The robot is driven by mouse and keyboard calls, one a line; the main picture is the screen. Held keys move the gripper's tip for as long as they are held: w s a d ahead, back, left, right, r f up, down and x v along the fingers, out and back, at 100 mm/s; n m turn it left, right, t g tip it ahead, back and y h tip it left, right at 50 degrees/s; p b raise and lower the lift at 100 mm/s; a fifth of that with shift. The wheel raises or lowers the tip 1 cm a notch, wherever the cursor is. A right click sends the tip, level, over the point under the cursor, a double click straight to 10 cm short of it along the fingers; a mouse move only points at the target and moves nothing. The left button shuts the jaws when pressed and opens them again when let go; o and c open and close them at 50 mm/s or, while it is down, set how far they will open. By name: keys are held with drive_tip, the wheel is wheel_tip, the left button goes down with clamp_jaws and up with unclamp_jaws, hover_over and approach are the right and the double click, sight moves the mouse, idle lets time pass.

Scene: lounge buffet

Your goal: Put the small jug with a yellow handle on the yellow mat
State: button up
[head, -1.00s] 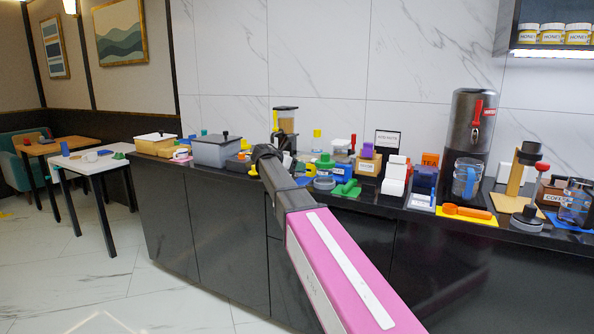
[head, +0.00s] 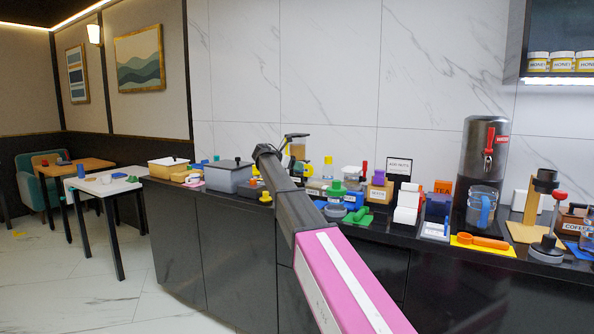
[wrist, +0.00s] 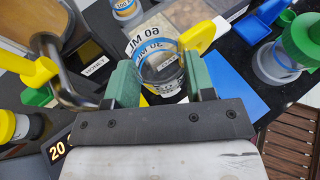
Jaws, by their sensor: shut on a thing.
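In the wrist view a small clear jug (wrist: 158,68) marked "60 ML" sits between the green fingers of my gripper (wrist: 160,80). Its yellow handle (wrist: 197,38) points to the upper right. The gripper is shut on the jug. In the head view my arm hides the gripper and the jug. The yellow mat (head: 466,249) lies on the counter's front edge at the right, below the drinks dispenser. An orange scoop (head: 484,241) lies on it.
A larger jug with a blue handle (head: 482,208) stands at the dispenser (head: 484,150). A coffee stand (head: 532,215) is right of the mat; a white stepped holder (head: 408,203) is to its left.

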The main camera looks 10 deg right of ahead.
drive_tip(key=a+n+t+y, duration=0.7)
drive_tip(key=a+n, duration=0.2)
drive_tip(key=a, duration=0.5)
drive_tip(key=w+d+f, duration=0.4)
drive_tip(key=d, duration=0.1)
drive_tip(key=w+d+f, duration=0.2)
drive_tip(key=d, duration=0.1)
drive_tip(key=shift+w+d+f, duration=0.15)
drive_tip(key=shift+d+f, duration=0.1)
drive_tip(key=shift+f, duration=2.15)
drive_tip(key=shift+f, duration=0.15)
drive_tip(key=o, duration=0.9)
drive_tip(key=shift+o, duration=0.2)
